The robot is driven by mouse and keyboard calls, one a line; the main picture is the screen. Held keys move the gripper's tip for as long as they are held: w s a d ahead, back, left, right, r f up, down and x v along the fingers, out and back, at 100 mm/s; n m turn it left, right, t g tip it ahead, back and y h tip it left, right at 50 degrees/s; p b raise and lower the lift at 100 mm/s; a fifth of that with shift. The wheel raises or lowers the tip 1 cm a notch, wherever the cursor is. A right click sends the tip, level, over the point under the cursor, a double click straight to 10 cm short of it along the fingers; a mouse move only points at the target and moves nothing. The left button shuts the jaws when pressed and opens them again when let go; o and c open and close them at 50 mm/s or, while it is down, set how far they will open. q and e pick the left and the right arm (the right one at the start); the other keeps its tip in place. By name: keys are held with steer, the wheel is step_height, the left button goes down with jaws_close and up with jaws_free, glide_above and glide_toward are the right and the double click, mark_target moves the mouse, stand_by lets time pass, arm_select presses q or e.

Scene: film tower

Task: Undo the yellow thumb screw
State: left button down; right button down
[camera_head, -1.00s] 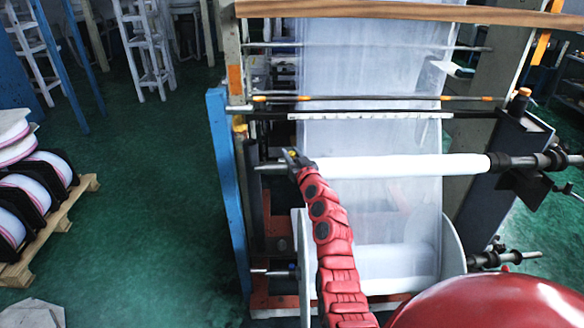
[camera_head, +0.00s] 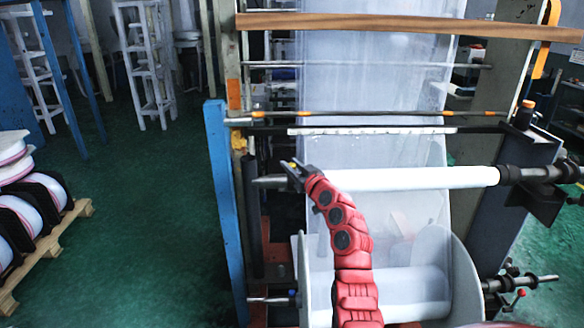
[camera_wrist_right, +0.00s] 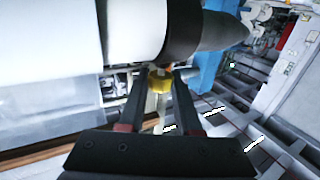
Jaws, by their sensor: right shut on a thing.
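The yellow thumb screw (camera_wrist_right: 160,81) is between the fingertips of my right gripper (camera_wrist_right: 158,85) in the right wrist view, just by the dark collar at the end of the white roll. In the head view my right gripper (camera_head: 292,170) is at the left end of that roll, shut on the screw, of which only a small yellow spot shows. The dark collar (camera_wrist_right: 194,35) and tapered shaft end (camera_head: 268,182) are beside the gripper. How far the screw is turned cannot be told. My left gripper is not in view.
The white roll (camera_head: 420,178) runs right from my gripper to a dark holder. A blue post (camera_head: 226,190) stands close to its left. A larger film roll (camera_head: 395,290) with end discs lies below. Green floor at left is clear up to a pallet (camera_head: 45,250).

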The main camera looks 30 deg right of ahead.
steer(key=c, duration=0.6)
jaws_free()
steer(key=shift+w+f, duration=0.1)
steer(key=shift+f, duration=0.05)
steer(key=shift+s, duration=0.2)
steer(key=shift+s, duration=0.2)
steer(key=s+b, duration=0.1)
steer(key=s, duration=0.4)
steer(key=s+a+b, duration=0.1)
steer(key=s+b, duration=0.1)
steer(key=s, duration=0.4)
steer(key=s+b, duration=0.1)
steer(key=s, duration=0.4)
steer(key=shift+s+a+b, duration=0.2)
steer(key=shift+s+b, duration=0.15)
